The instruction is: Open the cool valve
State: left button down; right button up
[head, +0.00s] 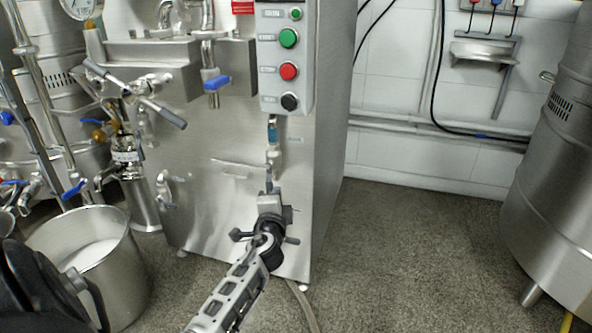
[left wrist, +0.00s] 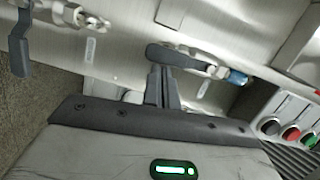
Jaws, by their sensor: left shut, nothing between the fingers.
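A valve on a pipe (head: 273,156) hangs below the button panel in the head view. In the left wrist view, this valve's long dark lever (left wrist: 178,56) lies across the picture, beside a blue fitting (left wrist: 237,77). My left gripper (head: 269,190) is shut and empty at the lower part of this valve. In the left wrist view its fingertips (left wrist: 160,70) overlap the lever's edge near its free end; I cannot tell whether they touch. A second dark-levered valve (left wrist: 20,48) shows farther off. No readable label names the cool valve. My right gripper is out of view.
The control panel (head: 286,60) with green, red and black buttons stands just above. A steel pot (head: 125,265) holding white liquid is at the lower left. A blue-handled tap (head: 214,84) sits higher left. The floor (head: 400,260) to the right is clear up to a steel tank (head: 555,190).

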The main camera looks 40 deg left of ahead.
pick_arm(q)
jog(key=shift+s+a+f, duration=0.1)
jog(key=shift+a, duration=0.1)
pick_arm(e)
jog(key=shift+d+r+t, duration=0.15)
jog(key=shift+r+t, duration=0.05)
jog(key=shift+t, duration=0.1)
